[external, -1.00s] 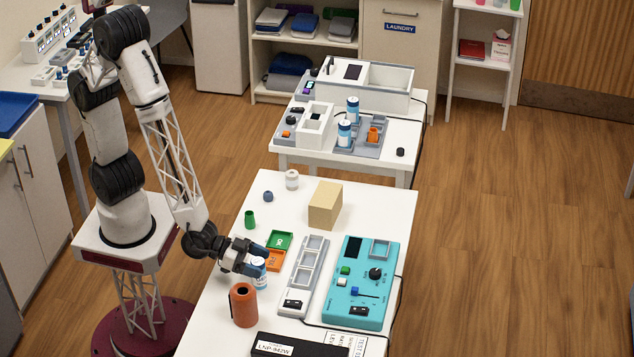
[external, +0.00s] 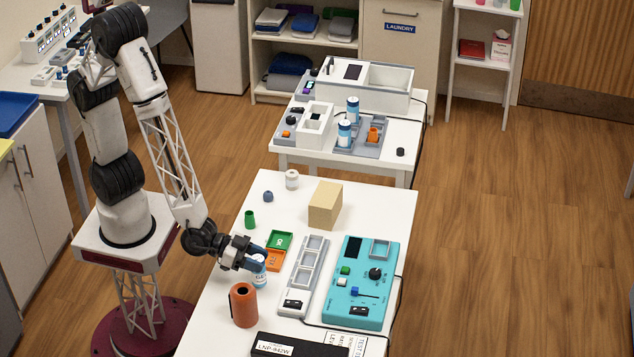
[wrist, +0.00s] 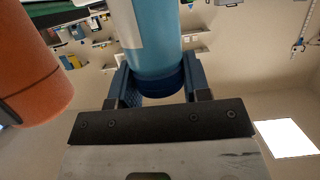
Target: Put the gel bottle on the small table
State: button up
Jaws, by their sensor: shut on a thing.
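A white and blue bottle (external: 259,277), its label too small to read surely, stands upright on the near table (external: 232,217), left of the orange tray. My gripper (external: 257,261) is around its upper end and shut on it. In the wrist view the bottle (wrist: 153,40) shows as a blue body with a darker blue cap between the two fingers. I cannot tell whether its base touches the table. The smaller white table (external: 385,170) stands behind the near one. Two similar blue-capped bottles (external: 352,108) (external: 344,134) stand on it.
An orange cylinder (external: 243,306) stands close in front of my gripper. Green (external: 279,240) and orange (external: 274,260) trays, a grey tray strip (external: 306,275), a teal panel (external: 362,285) and a tan block (external: 325,205) lie to the right. The smaller table's front right is mostly clear.

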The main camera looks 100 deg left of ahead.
jog(key=shift+r, duration=0.45)
jog(key=shift+s+r, duration=0.2)
jog(key=shift+r, duration=0.7)
jog(key=s+a, duration=0.3)
jog(key=s, duration=0.4)
jog(key=s+a+r, duration=0.1)
jog(key=s+a, duration=0.2)
jog(key=s, duration=0.4)
jog(key=shift+s+r, duration=0.15)
jog(key=shift+s, duration=0.05)
jog(key=w+d+r+m+h, duration=0.1)
jog(key=w+d+r, duration=0.1)
jog(key=w+d, duration=0.7)
jog(key=w+d+r+m+h, duration=0.15)
jog(key=w+d, duration=0.35)
jog(key=w, duration=0.7)
jog(key=w+d+r+m+h, duration=0.1)
jog(key=w+d+r+h, duration=0.1)
jog(key=w+d, duration=0.7)
jog(key=s+d+r+m+g+h, duration=0.1)
jog(key=s+d+r+m+h, duration=0.1)
jog(key=d, duration=0.6)
jog(key=s+d+r+m+g+h, duration=0.2)
jog(key=s+d+r+h, duration=0.1)
jog(key=d+r, duration=0.3)
jog(key=shift+s+d+r, duration=0.3)
jog(key=shift+s+d, duration=0.45)
jog(key=shift+d, duration=0.15)
jog(key=shift+w+m, duration=0.1)
jog(key=shift+m, duration=0.15)
